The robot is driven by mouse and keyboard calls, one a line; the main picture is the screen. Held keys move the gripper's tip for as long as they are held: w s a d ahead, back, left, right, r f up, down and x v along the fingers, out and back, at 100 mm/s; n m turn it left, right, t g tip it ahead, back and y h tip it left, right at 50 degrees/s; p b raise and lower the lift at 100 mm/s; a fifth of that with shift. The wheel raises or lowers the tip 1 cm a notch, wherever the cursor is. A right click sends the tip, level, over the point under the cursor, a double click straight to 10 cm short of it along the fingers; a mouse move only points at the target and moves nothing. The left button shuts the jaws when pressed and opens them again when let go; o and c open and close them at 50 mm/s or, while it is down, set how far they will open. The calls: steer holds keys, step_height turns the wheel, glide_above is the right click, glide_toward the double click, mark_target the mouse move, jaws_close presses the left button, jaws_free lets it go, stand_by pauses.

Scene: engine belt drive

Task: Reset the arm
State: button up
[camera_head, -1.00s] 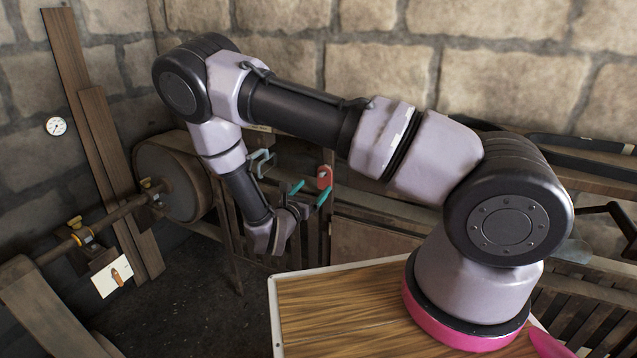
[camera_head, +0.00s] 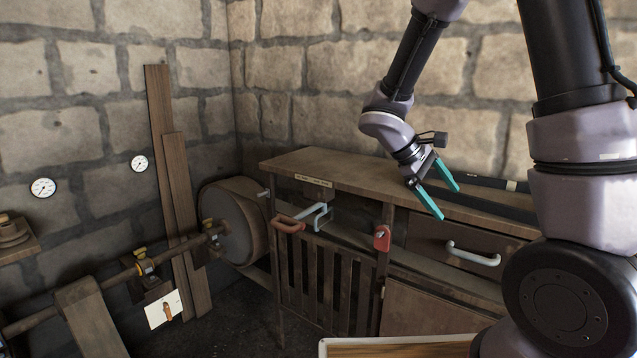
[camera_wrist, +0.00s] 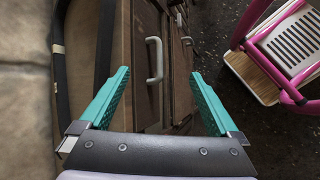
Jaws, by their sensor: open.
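My gripper (camera_head: 441,193) is open and empty, with two teal fingers. In the head view it hangs in front of the wooden bench, clear of it as far as I can tell. In the wrist view my gripper (camera_wrist: 160,97) has its fingers spread wide, with nothing between them but the bench front and a pale drawer handle (camera_wrist: 154,60) beyond. My arm is raised and bent on the right side of the head view.
The wooden bench (camera_head: 340,172) stands along the wall, with a red tag (camera_head: 382,238) and a drawer handle (camera_head: 472,254). A belt drum (camera_head: 236,222) and shaft stand left of it. Dark straps (camera_head: 478,201) lie on the bench top. Gauges (camera_head: 43,187) hang on the wall.

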steer(key=s+a+r+m+t+y, duration=0.1)
steer(key=s+r+m+t+y, duration=0.2)
steer(key=r, duration=0.6)
steer(key=s+a+r+m+t+y, duration=0.2)
steer(key=s+r+m+t+y, duration=0.2)
steer(key=s+r+m+y, duration=0.3)
step_height(320, 180, up, 3)
steer(key=shift+s+m, duration=0.7)
steer(key=shift+m, duration=0.3)
